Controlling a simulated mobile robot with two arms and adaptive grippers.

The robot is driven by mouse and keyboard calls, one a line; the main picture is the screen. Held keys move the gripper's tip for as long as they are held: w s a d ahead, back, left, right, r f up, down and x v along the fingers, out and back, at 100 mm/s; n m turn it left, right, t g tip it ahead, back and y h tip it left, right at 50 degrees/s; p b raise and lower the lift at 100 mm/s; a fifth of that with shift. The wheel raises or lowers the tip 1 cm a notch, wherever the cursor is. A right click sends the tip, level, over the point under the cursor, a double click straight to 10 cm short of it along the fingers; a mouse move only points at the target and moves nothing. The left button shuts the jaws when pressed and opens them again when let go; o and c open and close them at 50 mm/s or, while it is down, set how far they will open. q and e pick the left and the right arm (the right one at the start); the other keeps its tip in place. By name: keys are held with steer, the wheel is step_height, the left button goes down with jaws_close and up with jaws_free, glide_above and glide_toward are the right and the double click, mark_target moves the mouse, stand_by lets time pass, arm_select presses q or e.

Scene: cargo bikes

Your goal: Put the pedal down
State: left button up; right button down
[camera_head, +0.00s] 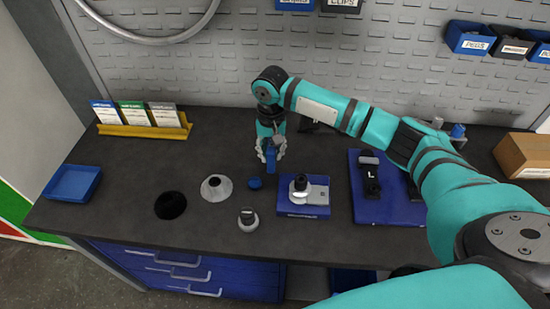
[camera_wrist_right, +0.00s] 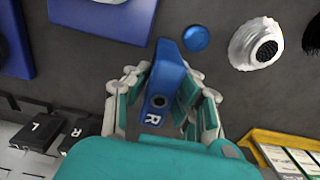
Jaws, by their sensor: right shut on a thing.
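My right gripper (camera_head: 271,150) is shut on a blue pedal (camera_head: 271,160) and points down over the middle of the dark worktop (camera_head: 130,160). In the right wrist view the pedal (camera_wrist_right: 168,75) is a long blue piece marked R with a dark round hole, between the fingers of the gripper (camera_wrist_right: 165,100). Whether its lower end touches the worktop I cannot tell. A round blue piece (camera_head: 255,183) lies just in front of it. My left gripper is not in view.
Another blue mat (camera_head: 400,212) is at right. Black blocks marked L (camera_wrist_right: 34,132) and R (camera_wrist_right: 82,126) sit behind. A yellow card rack (camera_head: 145,131) is at left.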

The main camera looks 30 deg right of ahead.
mark_target(271, 162)
steer(key=f, duration=0.3)
steer(key=shift+a+p, duration=0.2)
steer(key=shift+p, duration=0.1)
steer(key=shift+f, duration=0.4)
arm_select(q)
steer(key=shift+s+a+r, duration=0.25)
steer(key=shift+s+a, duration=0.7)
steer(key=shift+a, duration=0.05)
arm_select(e)
steer(key=shift+f, duration=0.1)
steer(key=c, duration=1.2)
jaws_free()
steer(key=shift+c, duration=0.2)
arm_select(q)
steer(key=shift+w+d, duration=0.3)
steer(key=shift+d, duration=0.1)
arm_select(e)
steer(key=shift+o, duration=0.5)
